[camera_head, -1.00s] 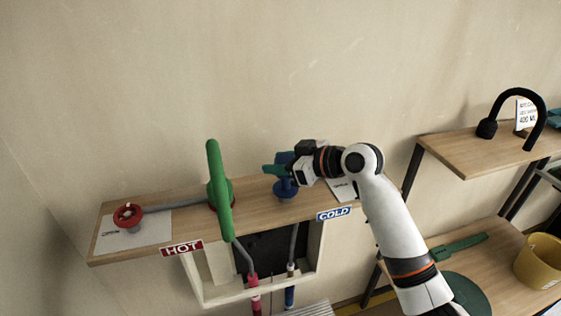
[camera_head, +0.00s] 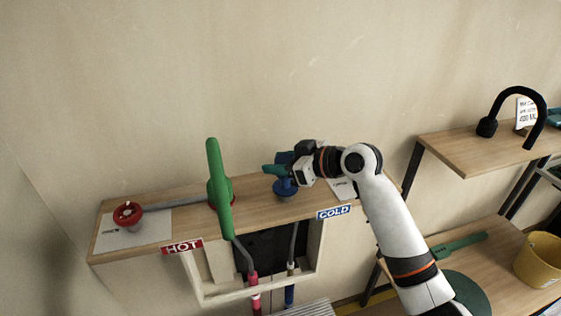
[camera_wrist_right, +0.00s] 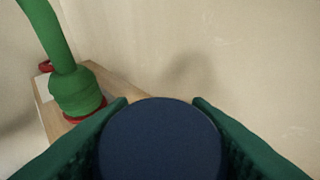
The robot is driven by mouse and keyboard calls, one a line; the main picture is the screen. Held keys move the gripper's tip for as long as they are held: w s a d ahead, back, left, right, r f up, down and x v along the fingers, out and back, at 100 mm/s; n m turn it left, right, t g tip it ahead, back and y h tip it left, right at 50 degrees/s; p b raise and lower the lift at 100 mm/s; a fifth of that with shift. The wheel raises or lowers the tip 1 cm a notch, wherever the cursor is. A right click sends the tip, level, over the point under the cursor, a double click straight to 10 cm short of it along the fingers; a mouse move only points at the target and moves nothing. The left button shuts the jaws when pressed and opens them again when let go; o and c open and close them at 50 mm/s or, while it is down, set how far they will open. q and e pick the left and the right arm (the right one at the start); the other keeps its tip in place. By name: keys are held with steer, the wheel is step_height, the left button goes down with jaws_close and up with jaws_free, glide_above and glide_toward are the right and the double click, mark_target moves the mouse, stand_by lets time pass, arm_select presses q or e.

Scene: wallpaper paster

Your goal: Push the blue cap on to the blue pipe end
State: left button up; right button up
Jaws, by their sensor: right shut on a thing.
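My right gripper (camera_head: 276,169) reaches in from the right over the shelf, its green fingers shut on the blue cap (camera_head: 285,157). In the right wrist view the round dark blue cap (camera_wrist_right: 160,142) fills the space between both fingers. The blue pipe end (camera_head: 285,189) stands on the shelf directly below the gripper, near the COLD sign. The fingers hide the join, so I cannot tell whether cap and pipe end touch. My left gripper is not in view.
A red valve (camera_head: 128,213) sits further left on the wooden shelf (camera_head: 160,235). A second shelf (camera_head: 465,153) with a black spout is at the right. The wall is close behind.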

mark_target(281, 184)
steer(key=shift+f+b, duration=1.15)
steer(key=shift+f, duration=0.85)
steer(key=o, duration=1.1)
steer(key=shift+c, duration=0.2)
steer(key=shift+d, duration=0.1)
steer(key=b+v, duration=0.2)
steer(key=v, duration=1)
